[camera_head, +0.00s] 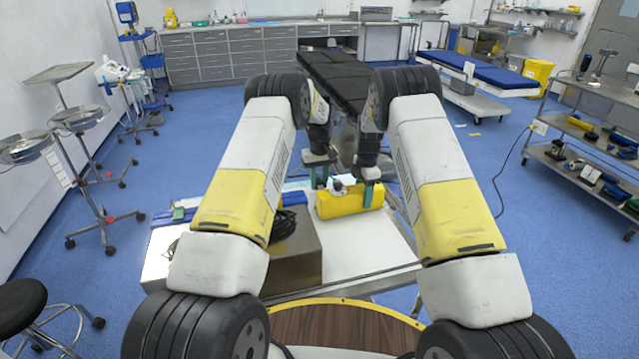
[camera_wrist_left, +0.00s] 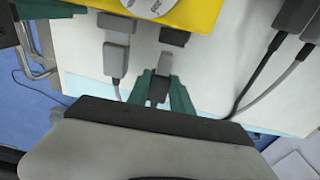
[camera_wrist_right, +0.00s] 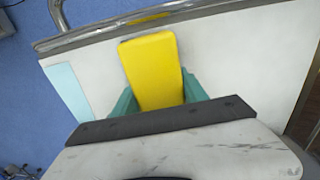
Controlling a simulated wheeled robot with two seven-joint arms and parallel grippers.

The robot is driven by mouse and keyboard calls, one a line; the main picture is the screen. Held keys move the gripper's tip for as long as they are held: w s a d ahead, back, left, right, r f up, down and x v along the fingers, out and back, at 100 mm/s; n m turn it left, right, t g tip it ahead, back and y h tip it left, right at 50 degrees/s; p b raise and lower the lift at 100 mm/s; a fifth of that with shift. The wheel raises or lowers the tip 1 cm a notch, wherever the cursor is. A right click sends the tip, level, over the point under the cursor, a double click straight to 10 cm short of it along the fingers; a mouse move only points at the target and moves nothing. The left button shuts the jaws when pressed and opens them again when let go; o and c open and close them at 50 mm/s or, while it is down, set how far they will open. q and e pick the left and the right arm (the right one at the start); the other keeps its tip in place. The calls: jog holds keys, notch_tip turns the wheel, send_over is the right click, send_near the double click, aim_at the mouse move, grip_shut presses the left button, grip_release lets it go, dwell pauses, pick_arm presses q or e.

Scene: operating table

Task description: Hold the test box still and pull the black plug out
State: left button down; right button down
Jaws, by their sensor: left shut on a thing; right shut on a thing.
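The yellow test box (camera_head: 345,203) sits on the white table top (camera_head: 370,250). A white dial (camera_wrist_left: 150,5) shows on it in the left wrist view. My right gripper (camera_head: 369,193) is shut on the box; the right wrist view shows its fingers on both sides of the yellow body (camera_wrist_right: 152,70). My left gripper (camera_wrist_left: 161,92) is shut on the black plug (camera_wrist_left: 158,90). The plug's grey metal tip points at a black socket (camera_wrist_left: 174,36) on the box edge, with a small gap between them. In the head view the plug is too small to make out.
A grey plug (camera_wrist_left: 115,58) with a cable sits at the box edge beside the socket. Two more cabled connectors (camera_wrist_left: 296,15) lie at the right of the left wrist view. A metal box (camera_head: 295,255) with coiled black cable stands nearer me. The front right table top is clear.

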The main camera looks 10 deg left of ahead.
pick_arm(q)
jog(key=shift+w+a, duration=0.2)
jog(key=shift+w, duration=0.25)
jog(key=shift+w+a, duration=0.35)
jog(key=shift+w, duration=0.35)
dwell(0.4)
jog(key=shift+w+a+r, duration=0.1)
jog(key=shift+w+r, duration=0.2)
jog(key=shift+r, duration=0.95)
jog(key=shift+w+a+r, duration=0.15)
jog(key=shift+w+r, duration=0.2)
jog(key=shift+r, duration=0.9)
jog(key=shift+w+a+r, duration=0.1)
jog(key=shift+w+r, duration=0.2)
jog(key=shift+r, duration=0.95)
pick_arm(e)
jog(key=c, duration=0.5)
grip_release()
